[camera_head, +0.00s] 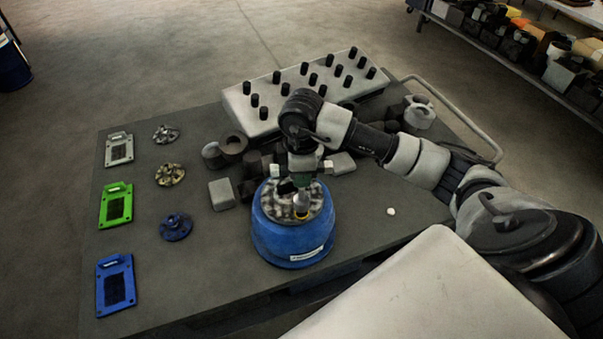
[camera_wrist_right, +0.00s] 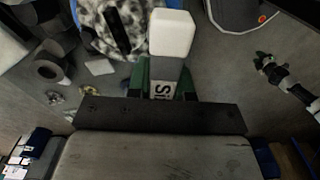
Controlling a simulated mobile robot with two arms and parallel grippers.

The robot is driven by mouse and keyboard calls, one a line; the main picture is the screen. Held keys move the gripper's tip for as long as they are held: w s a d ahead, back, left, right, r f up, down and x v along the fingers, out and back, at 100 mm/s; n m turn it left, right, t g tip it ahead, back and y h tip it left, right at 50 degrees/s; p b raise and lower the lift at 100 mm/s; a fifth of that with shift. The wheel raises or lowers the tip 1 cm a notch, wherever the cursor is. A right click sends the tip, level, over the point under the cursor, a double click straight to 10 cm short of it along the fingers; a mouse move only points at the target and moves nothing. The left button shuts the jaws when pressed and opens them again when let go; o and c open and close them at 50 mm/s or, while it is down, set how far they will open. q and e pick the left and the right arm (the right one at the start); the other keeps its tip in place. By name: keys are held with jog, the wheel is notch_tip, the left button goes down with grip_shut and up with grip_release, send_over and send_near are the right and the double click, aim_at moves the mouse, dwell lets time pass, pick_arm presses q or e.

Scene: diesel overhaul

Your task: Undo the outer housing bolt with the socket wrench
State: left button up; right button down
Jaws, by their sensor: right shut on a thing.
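The blue round housing (camera_head: 275,242) stands on the table in the head view, with grey parts and bolts on top. My right gripper (camera_head: 303,180) is over the top of this housing. It is shut on what looks like the socket wrench (camera_head: 301,205), whose yellow and grey lower part points down onto the housing top. The gripper hides most of the wrench, and I cannot tell whether it sits on the outer bolt. The housing's top (camera_wrist_right: 90,25) also shows in the right wrist view. A small dark gripper with green parts (camera_wrist_right: 266,64), seemingly my left, shows there too, its jaws unclear.
A pale tray with several black pegs (camera_head: 290,92) stands behind the housing. Loose grey and dark blocks (camera_head: 222,194) crowd its back left. White, green (camera_head: 116,205) and blue plates and three small flanges (camera_head: 175,227) lie on the left. The table (camera_head: 205,280) is clear front left.

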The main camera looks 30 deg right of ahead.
jog(key=shift+r, duration=0.55)
jog(key=shift+p, duration=0.3)
notch_tip(320, 180, up, 6)
jog(key=p, duration=0.4)
jog(key=shift+r+p, duration=0.1)
jog(key=shift+p, duration=0.3)
jog(key=shift+s, duration=0.1)
